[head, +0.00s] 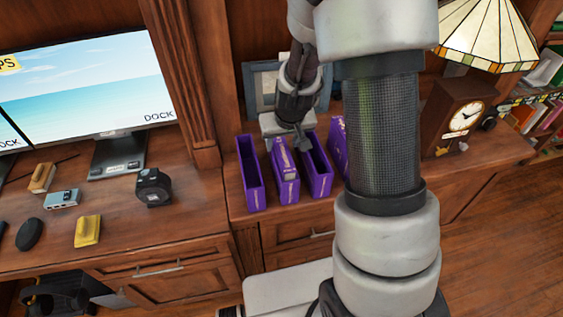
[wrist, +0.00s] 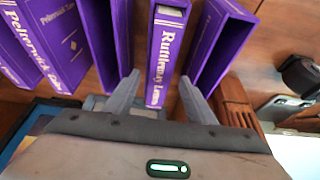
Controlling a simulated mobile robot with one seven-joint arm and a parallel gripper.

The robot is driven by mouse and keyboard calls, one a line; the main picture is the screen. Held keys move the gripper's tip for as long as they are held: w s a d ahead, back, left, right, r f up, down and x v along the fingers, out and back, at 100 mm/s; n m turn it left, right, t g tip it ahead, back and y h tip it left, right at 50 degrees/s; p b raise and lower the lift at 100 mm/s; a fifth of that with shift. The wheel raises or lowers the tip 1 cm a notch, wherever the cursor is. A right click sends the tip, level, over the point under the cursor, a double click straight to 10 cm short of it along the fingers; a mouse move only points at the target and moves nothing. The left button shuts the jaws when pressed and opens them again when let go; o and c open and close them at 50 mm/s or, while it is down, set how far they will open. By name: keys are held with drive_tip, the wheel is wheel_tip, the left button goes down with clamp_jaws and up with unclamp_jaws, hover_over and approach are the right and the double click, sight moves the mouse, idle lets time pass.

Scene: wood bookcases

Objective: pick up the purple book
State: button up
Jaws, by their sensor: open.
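The purple book (head: 286,178) stands upright on the wooden counter between two open-topped purple holders. In the wrist view, its spine (wrist: 165,50) shows light lettering. My gripper (head: 289,146) is over its far end in the head view, partly hidden by my own arm. In the wrist view, my gripper (wrist: 158,80) is open, with one finger on each side of the spine. I cannot tell if either finger touches the book.
One purple holder (head: 250,178) stands left of the book, another (head: 317,170) right of it. More purple books (wrist: 58,35) stand beyond. A picture frame (head: 262,88) is behind. A clock (head: 459,116) and lamp (head: 487,32) are right; a monitor (head: 85,90) is left.

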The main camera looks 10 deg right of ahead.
drive_tip(key=shift+x, duration=1.35)
clamp_jaws()
idle(0.3)
